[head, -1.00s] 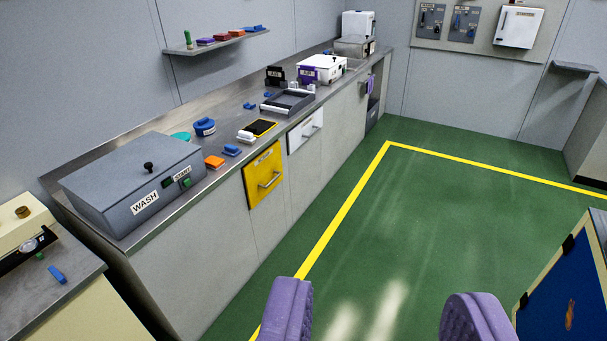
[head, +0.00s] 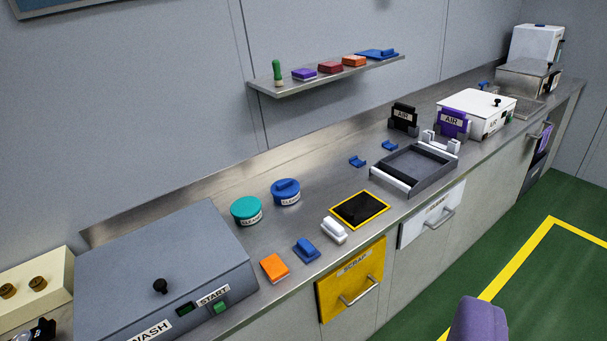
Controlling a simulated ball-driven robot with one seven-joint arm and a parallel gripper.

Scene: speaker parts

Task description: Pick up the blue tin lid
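The blue tin (head: 286,197) stands on the steel counter near the back wall, with a label on its front. Its blue lid (head: 287,186) sits on top and has a raised bar grip. My gripper (head: 478,318) shows only one purple finger at the bottom right edge, in front of the floor and well away from the tin. The other finger is out of view. No finger lies beside the visible one, so the gripper is open, and nothing shows against it.
A teal round tin (head: 246,211) stands close left of the blue one. The grey WASH box (head: 165,270) is at the left. Orange (head: 274,267), blue (head: 306,249) and white (head: 335,230) blocks lie in front. A wall shelf (head: 330,77) hangs above the counter.

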